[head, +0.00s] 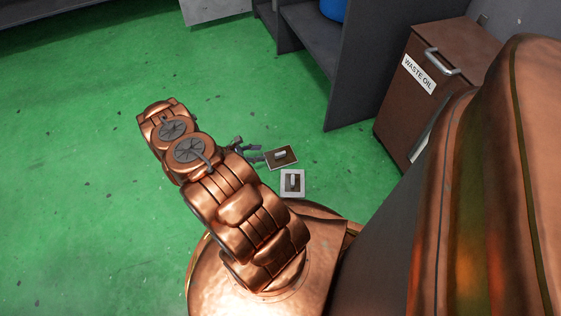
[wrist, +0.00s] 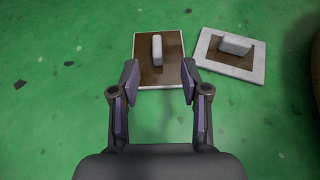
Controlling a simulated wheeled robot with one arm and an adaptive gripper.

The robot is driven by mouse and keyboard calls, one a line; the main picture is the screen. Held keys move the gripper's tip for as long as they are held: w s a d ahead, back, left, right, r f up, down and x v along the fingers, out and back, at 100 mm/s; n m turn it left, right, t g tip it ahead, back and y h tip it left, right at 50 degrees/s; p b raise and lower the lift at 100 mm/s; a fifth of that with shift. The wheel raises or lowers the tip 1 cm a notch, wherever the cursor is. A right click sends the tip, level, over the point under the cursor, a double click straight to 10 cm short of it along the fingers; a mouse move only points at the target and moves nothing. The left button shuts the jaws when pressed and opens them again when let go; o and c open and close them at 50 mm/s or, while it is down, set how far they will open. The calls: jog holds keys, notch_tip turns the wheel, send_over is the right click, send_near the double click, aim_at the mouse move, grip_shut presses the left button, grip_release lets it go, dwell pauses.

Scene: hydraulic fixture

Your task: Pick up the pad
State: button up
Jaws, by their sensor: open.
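Two flat plates lie on the green floor, and I cannot tell for sure which is the pad. One is a brown plate (head: 272,161) with a thin pale edge and an upright grey-white block on it; it is straight ahead in the wrist view (wrist: 145,75). The other has a wide white border (head: 300,191) around a brown middle with a similar block; it lies at the right in the wrist view (wrist: 205,60). My gripper (wrist: 159,80) is open and empty. Its fingertips flank the near part of the brown plate, short of its block.
A brown waste oil cabinet (head: 397,95) and a dark grey shelf unit (head: 350,70) stand at the upper right in the head view. The green floor (head: 80,150) is open at the left, with small dark chips.

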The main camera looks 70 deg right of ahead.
aim_at(278, 153)
jog(key=shift+s+d+f, duration=0.15)
jog(key=shift+s+f, duration=0.1)
jog(key=shift+f, duration=0.35)
jog(key=shift+s+d+f, duration=0.1)
jog(key=shift+s+f, duration=0.15)
jog(key=shift+f, duration=0.3)
jog(key=shift+s+d+f+b, duration=0.2)
jog(key=shift+b, duration=0.15)
jog(key=shift+b+x, duration=0.45)
jog(key=shift+x, duration=0.7)
jog(key=b+x, duration=0.2)
jog(key=x, duration=0.1)
jog(key=shift+w+d+f+b, duration=0.1)
jog(key=shift+d+f+b, duration=0.2)
jog(key=shift+d, duration=0.1)
jog(key=shift+s+d+f, duration=0.15)
jog(key=shift+s+d, duration=0.3)
grip_shut()
